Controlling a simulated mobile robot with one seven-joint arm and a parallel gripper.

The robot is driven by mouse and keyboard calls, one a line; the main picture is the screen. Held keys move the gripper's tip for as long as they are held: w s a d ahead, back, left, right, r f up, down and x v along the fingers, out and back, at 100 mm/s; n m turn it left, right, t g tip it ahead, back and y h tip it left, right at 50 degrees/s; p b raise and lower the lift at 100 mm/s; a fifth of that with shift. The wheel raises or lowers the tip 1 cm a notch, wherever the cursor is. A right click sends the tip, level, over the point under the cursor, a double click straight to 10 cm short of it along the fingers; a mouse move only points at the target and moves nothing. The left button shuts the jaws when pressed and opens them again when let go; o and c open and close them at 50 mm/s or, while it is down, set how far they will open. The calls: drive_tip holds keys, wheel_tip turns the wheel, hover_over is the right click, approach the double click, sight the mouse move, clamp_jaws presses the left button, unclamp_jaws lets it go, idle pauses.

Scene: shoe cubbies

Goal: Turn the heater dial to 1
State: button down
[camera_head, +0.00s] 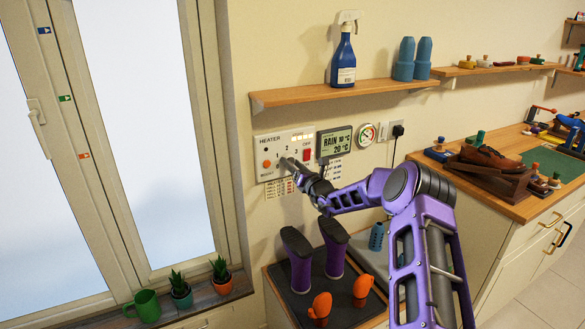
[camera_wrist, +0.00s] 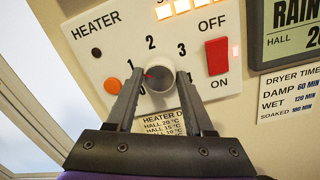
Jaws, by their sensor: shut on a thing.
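The heater panel (camera_head: 278,172) is a pale wall plate beside the window. It also shows close up in the wrist view (camera_wrist: 95,30). Its dial (camera_wrist: 161,84) is a round grey-white knob with the numbers 1, 2 and 3 around it. A small red mark on the knob's left side faces left and slightly up, roughly toward the 1. My gripper (camera_wrist: 160,77) is shut on the dial, one finger on each side. The left finger covers part of the scale below the 1. In the head view my gripper (camera_head: 292,165) reaches the panel from the right and hides the dial.
A red OFF/ON switch (camera_wrist: 217,56) sits right of the dial; an orange button (camera_wrist: 112,85) sits left. A display (camera_head: 335,144) hangs right of the panel. A shelf (camera_head: 350,93) with a spray bottle (camera_head: 344,58) is above. Purple boots (camera_head: 299,258) stand below.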

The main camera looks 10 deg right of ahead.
drive_tip(key=shift+n, duration=0.5)
drive_tip(key=shift+c, duration=1.4)
unclamp_jaws()
drive_tip(key=v, duration=1.7)
drive_tip(key=shift+d, duration=0.2)
drive_tip(key=shift+s, duration=0.15)
